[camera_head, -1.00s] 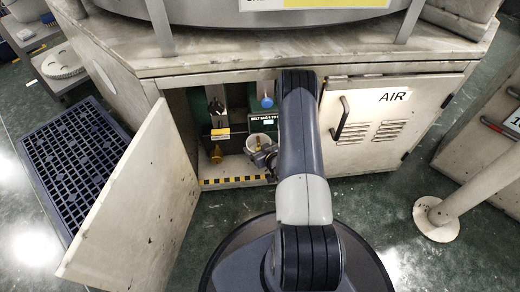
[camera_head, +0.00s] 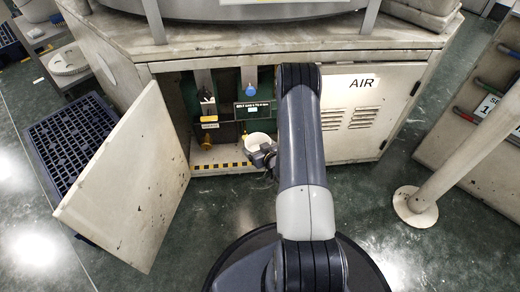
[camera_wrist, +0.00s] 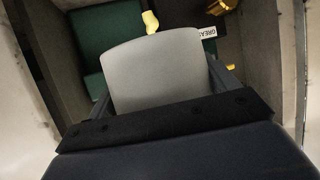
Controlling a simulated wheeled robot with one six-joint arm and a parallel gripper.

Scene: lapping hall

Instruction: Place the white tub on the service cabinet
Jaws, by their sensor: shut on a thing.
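The white tub (camera_head: 259,139) shows in the head view at the open compartment of the machine's base, just above its striped front sill. My gripper (camera_head: 268,158) is shut on the tub from the near side. In the wrist view, the pale tub (camera_wrist: 158,68) fills the middle between my gripper's fingers (camera_wrist: 160,90), and its near wall hides what lies beyond. My arm covers part of the compartment's right side. I cannot tell for sure which cabinet is the service cabinet.
An open door (camera_head: 128,185) swings out on the left of the compartment. A closed door marked AIR (camera_head: 365,110) is on the right. A post (camera_head: 455,165) and a cabinet with a cut-off label (camera_head: 480,115) stand farther right. A blue grated pallet (camera_head: 68,145) lies left.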

